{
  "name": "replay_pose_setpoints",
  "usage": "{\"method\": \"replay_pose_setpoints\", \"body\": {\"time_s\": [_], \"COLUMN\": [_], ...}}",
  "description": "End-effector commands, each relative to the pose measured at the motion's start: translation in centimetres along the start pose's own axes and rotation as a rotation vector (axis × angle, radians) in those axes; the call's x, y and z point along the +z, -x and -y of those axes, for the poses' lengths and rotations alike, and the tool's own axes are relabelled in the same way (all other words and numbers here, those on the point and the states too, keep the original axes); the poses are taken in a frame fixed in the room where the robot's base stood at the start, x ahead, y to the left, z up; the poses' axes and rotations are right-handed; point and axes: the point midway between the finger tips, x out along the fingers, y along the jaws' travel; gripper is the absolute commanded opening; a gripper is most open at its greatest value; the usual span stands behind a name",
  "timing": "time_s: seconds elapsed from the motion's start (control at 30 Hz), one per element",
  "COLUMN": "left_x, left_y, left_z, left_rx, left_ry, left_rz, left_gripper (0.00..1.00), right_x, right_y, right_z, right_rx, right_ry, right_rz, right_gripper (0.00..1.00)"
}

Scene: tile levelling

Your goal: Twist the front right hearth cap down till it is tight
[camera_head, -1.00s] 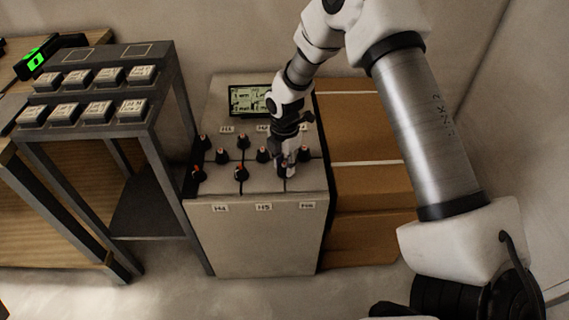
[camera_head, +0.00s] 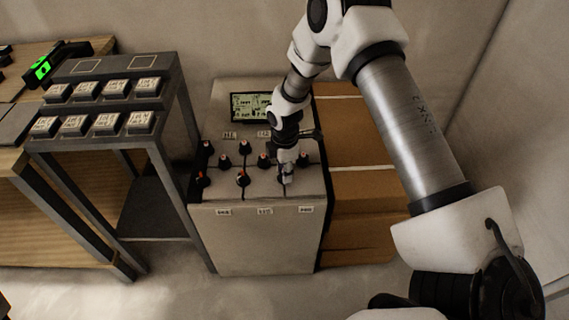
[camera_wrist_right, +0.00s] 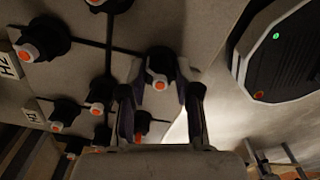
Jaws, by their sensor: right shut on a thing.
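The hearth is a pale box (camera_head: 265,240) with a small screen and black, orange-tipped caps on its top, which is cut by dark joints. My right gripper (camera_head: 286,180) is down at the front right cap (camera_wrist_right: 158,68), above the rightmost front label. In the right wrist view the right gripper (camera_wrist_right: 160,82) has one finger on each side of this cap and is shut on it. The cap's orange tip faces the camera. In the head view the gripper mostly hides this cap. I cannot tell how tight it is. My left gripper is not in view.
The front middle cap (camera_head: 242,179) and front left cap (camera_head: 202,179) stand to the left, with several more behind. A dark rack (camera_head: 160,120) with labelled blocks stands left of the hearth. Brown boxes (camera_head: 358,205) stand close on its right.

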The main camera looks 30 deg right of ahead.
Motion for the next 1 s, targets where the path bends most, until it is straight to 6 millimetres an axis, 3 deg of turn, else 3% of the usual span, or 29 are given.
{"method": "replay_pose_setpoints", "body": {"time_s": [0.2,1.0], "left_x": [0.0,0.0], "left_y": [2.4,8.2], "left_z": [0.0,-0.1], "left_rx": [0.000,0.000], "left_ry": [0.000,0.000], "left_rz": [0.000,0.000], "left_gripper": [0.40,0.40], "right_x": [0.0,0.0], "right_y": [0.4,0.3], "right_z": [0.1,0.2], "right_rx": [-0.003,-0.002], "right_ry": [-0.204,-0.963], "right_rz": [0.001,0.001], "right_gripper": [0.00,0.00]}}
